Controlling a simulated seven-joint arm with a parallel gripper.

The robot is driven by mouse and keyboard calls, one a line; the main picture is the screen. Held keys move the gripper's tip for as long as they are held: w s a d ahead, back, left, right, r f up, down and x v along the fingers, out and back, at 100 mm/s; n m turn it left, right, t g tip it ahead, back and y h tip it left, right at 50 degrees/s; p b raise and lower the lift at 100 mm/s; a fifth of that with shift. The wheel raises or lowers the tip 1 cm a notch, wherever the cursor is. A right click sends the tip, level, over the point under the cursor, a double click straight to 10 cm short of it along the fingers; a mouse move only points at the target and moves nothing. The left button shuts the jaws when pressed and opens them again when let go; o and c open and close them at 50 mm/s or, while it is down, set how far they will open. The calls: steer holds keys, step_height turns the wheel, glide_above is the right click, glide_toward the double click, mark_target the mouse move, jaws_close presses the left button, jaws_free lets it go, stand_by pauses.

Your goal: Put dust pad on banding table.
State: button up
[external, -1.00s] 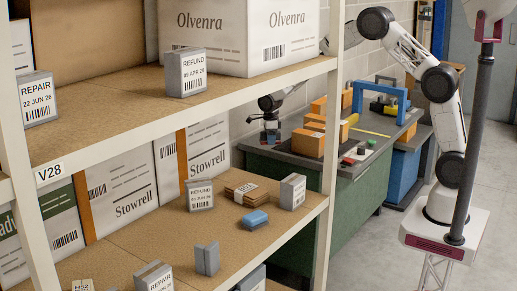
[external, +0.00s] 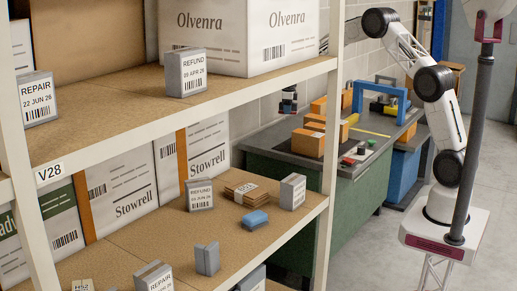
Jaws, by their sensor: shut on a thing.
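My gripper (external: 289,101) is small in the view, above the left end of the green bench with a grey top (external: 262,140), which I take to be the banding table. It is shut on a small dark grey-blue thing (external: 288,108), held clear of the bench top. The thing is too small to tell for certain whether it is the dust pad. The shelf post and upper shelf hide part of my arm. A small blue block (external: 255,219) lies on the lower shelf, apart from my gripper.
Orange boxes (external: 308,143) stand mid-bench, with a blue arch frame (external: 381,92) farther right. The rack's white post (external: 327,150) stands in front. Grey labelled boxes (external: 199,194) and a brown bundle (external: 240,192) sit on the lower shelf. The bench's left end looks clear.

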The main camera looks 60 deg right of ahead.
steer(key=shift+d+r, duration=0.1)
steer(key=shift+d, duration=0.1)
glide_above(288, 131)
steer(key=shift+s+a+f, duration=0.1)
steer(key=shift+f, duration=3.05)
steer(key=shift+f, duration=1.85)
steer(key=shift+f, duration=0.1)
steer(key=o, duration=0.9)
